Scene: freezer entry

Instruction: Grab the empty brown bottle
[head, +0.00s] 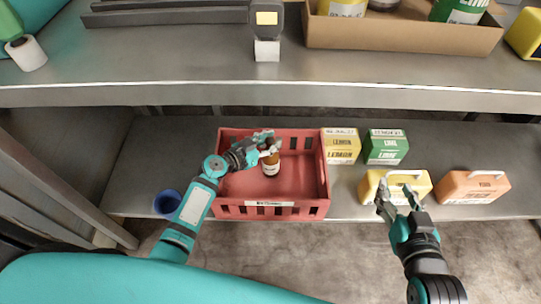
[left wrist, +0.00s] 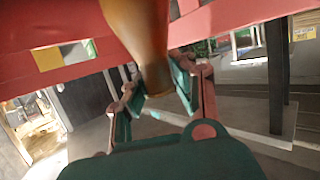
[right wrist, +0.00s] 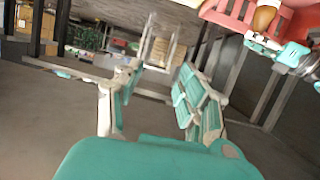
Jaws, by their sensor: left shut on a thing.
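The brown bottle (head: 271,167) with a white label stands in the red crate (head: 268,211), near the crate's middle. My left gripper (head: 264,146) reaches into the crate and is shut on the bottle near its neck. In the left wrist view the bottle (left wrist: 150,40) shows large between the fingers (left wrist: 160,88). Whether the bottle is empty cannot be told. My right gripper (head: 397,202) is open and empty in front of the yellow case. In the right wrist view its fingers (right wrist: 160,95) are apart with nothing between them.
A yellow case (head: 396,183) and an orange case (head: 472,187) are further right. A blue cup (head: 167,203) is left. A grey upper shelf (head: 180,70) overhangs behind.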

